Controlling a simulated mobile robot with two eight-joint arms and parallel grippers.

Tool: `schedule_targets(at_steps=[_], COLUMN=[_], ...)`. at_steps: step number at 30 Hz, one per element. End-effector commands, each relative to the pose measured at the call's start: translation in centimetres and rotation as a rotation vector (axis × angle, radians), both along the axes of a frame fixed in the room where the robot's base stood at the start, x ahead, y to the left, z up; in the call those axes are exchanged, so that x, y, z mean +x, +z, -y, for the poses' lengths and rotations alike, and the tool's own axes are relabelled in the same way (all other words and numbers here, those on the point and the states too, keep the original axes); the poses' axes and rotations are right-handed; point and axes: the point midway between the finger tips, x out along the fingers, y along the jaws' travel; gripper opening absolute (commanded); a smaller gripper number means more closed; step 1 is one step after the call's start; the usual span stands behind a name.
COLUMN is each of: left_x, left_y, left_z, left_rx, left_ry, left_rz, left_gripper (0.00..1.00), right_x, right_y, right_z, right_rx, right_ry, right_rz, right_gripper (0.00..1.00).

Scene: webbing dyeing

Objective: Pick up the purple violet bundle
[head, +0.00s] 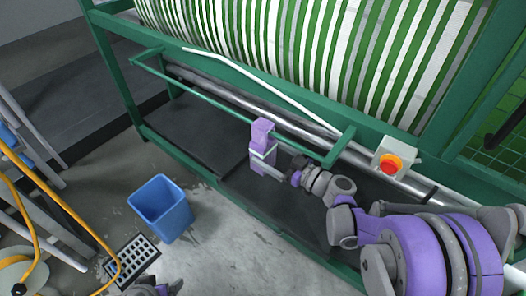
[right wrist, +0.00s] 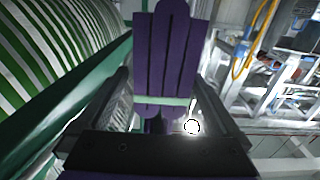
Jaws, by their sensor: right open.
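The purple violet bundle (head: 262,132) hangs over the green rail in front of the striped drum. In the right wrist view the violet bundle (right wrist: 165,50) shows as several long purple strips with a pale green band across them. My right gripper (head: 262,163) is at the lower part of the bundle, with its arm coming in from the right. In the right wrist view its open fingers (right wrist: 160,85) stand on either side of the strips' lower end. Contact cannot be told. A small part of my left arm shows at the bottom edge of the head view.
The green rail (head: 215,102) runs along the machine's front, below the green and white striped drum (head: 290,45). A red button box (head: 392,160) is to the right. A blue bin (head: 162,210) and a floor drain (head: 132,260) are at the lower left.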

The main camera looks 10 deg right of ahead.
Motion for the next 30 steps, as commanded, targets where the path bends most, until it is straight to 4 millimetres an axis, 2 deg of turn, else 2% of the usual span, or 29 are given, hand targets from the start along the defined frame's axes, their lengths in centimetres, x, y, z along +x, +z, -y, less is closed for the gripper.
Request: schedule_targets(at_steps=[9, 19, 20, 30], left_x=[0.1, 0.1, 0.1, 0.1], left_y=[0.6, 0.6, 0.6, 0.6], left_z=[0.0, 0.0, 0.0, 0.0], left_rx=[0.000, 0.000, 0.000, 0.000], left_ry=[0.000, 0.000, 0.000, 0.000], left_rz=[0.002, 0.002, 0.002, 0.002], left_gripper=[0.88, 0.88, 0.88, 0.88], right_x=[3.2, 3.8, 3.8, 3.8], right_y=[0.6, 0.5, 0.5, 0.5], right_z=[-3.0, -3.4, -3.4, -3.4], right_rx=[0.000, -0.001, -0.001, -0.001], right_ry=[0.004, 0.001, 0.001, 0.001], right_rz=[0.000, -0.001, -0.001, -0.001], right_gripper=[1.00, 1.00, 0.96, 0.35])
